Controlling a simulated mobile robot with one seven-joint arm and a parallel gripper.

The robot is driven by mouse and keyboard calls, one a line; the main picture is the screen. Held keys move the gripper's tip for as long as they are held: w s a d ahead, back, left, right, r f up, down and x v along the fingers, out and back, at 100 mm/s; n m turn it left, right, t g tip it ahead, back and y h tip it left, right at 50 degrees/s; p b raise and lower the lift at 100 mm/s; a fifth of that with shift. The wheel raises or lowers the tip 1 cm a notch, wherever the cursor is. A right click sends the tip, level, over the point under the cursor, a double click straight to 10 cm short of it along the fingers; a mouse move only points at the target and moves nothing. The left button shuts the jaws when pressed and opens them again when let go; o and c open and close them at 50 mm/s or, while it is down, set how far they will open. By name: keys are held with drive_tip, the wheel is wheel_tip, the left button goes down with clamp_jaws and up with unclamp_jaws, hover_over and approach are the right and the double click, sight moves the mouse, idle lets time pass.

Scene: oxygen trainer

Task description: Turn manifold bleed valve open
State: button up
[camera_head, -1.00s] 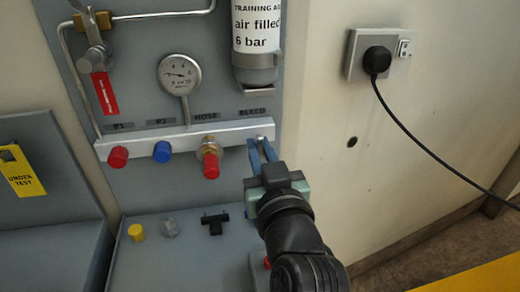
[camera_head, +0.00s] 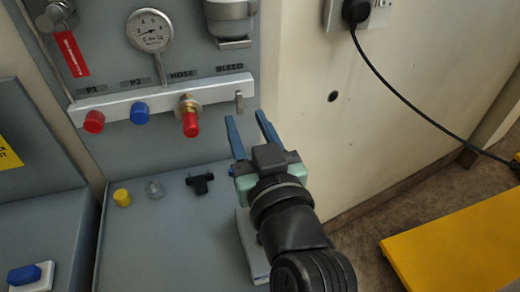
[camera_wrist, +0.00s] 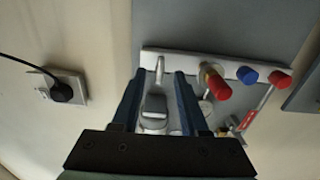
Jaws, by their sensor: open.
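The manifold (camera_head: 165,98) is a pale bar on the grey panel, with labels P1, P2, HOSE and BLEED above it. The bleed valve (camera_head: 239,102) is a small metal lever at its right end, under BLEED. In the wrist view the bleed valve (camera_wrist: 160,68) points toward the gap between the fingers, near the far end of the left finger. My gripper (camera_head: 250,127) is open and empty, with two blue fingers below and right of the valve in the head view. The gripper also shows in the wrist view (camera_wrist: 158,85). I see no contact with the valve.
Red cap (camera_head: 94,122), blue cap (camera_head: 139,112) and brass hose fitting with red end (camera_head: 190,118) project from the manifold. A gauge (camera_head: 150,31) stands above. Yellow cap (camera_head: 122,197), clear piece (camera_head: 154,189) and black tee (camera_head: 200,183) lie on the grey shelf. A socket with black plug (camera_head: 355,10) is right.

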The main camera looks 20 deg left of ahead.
drive_tip(key=v, duration=0.7)
drive_tip(key=shift+s+d, duration=0.15)
drive_tip(key=shift+s, duration=0.1)
drive_tip(key=w+d+r+m+t+h, duration=0.1)
drive_tip(key=w+d+r+t+h, duration=0.15)
drive_tip(key=r, duration=0.45)
drive_tip(key=w+d+r+m+t+h, duration=0.1)
drive_tip(key=d+r+t, duration=0.15)
drive_tip(key=r, duration=0.35)
drive_tip(key=s+d+r+m+t+h+p, duration=0.1)
drive_tip(key=r+t+h+p, duration=0.1)
drive_tip(key=r+p, duration=0.7)
drive_tip(key=s+d+r+m+t+h+p, duration=0.1)
drive_tip(key=r+p, duration=0.9)
drive_tip(key=r, duration=1.1)
drive_tip(key=s+d+r+m+t+h+p, duration=0.1)
drive_tip(key=s+r+m+t+h+p, duration=0.2)
drive_tip(key=r+p, duration=0.6)
wheel_tip(320, 180, up, 7)
drive_tip(key=shift+d+f+t, duration=0.1)
drive_tip(key=shift+d+t, duration=0.15)
drive_tip(key=shift+t, duration=0.45)
